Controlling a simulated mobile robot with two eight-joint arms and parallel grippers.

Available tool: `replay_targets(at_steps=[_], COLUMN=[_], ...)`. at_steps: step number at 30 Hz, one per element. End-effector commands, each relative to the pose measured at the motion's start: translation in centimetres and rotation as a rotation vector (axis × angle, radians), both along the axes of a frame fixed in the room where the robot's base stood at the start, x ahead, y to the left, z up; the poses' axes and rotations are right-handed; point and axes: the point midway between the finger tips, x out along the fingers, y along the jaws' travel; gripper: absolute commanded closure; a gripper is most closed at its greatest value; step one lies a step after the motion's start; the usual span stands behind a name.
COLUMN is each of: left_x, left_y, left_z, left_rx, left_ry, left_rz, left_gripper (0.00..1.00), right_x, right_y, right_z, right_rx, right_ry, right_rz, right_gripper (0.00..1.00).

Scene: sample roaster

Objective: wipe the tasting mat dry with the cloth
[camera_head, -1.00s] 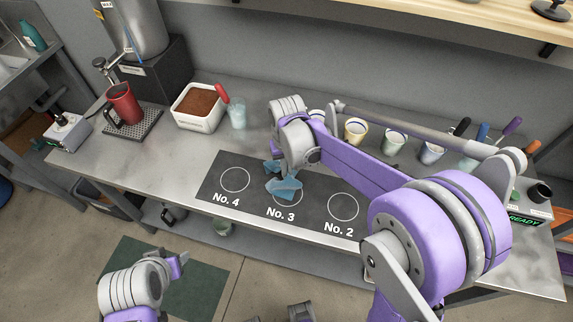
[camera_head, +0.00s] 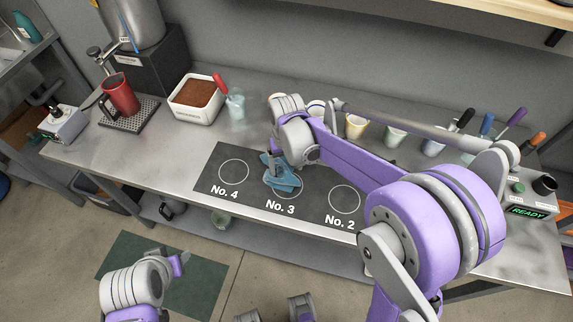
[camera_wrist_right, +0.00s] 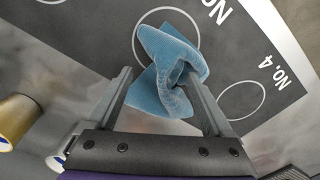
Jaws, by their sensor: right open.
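The dark grey tasting mat (camera_head: 317,206) lies at the front of the steel bench, printed with white rings and labels No. 4, No. 3 and No. 2. The crumpled blue cloth (camera_head: 285,182) lies on it at the No. 3 ring. My right gripper (camera_head: 273,165) points down at the cloth. In the right wrist view its open fingers (camera_wrist_right: 158,76) stand either side of the cloth (camera_wrist_right: 165,95), with a raised fold between them. I cannot tell whether they touch it. My left gripper (camera_head: 181,262) is low at the left, over the floor and away from the bench; its jaw opening is unclear.
A white bin of brown grounds (camera_head: 197,112), a glass (camera_head: 236,105) and a red mug (camera_head: 120,93) stand behind and left of the mat. Several cups, including a yellow-rimmed one (camera_head: 355,126), stand behind my right arm. The bench left of the mat is clear.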

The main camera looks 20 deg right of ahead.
Motion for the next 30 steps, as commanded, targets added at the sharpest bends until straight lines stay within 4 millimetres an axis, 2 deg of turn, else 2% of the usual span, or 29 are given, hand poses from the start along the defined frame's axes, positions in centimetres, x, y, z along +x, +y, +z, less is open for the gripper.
replay_targets(at_steps=[2, 11, 24, 30], left_x=[0.0, 0.0, -0.4, -0.4], left_y=[0.0, 0.0, 0.0, 0.0], left_z=[0.0, -0.1, -1.8, -1.6], left_rx=[0.000, 0.000, 0.000, 0.000], left_ry=[0.000, 0.001, 0.008, 0.007], left_rz=[0.000, 0.000, 0.000, 0.000], left_gripper=[0.50, 0.50, 0.50, 0.50], right_x=[0.0, 0.0, 0.0, 0.0], right_y=[0.0, 0.0, 0.0, 0.0], right_z=[0.0, -0.1, -2.2, -2.0], right_rx=[0.000, 0.000, 0.000, 0.000], right_ry=[0.000, 0.000, 0.001, 0.000], right_rz=[0.000, 0.000, 0.000, 0.000], right_gripper=[0.00, 0.00, 0.00, 0.21])
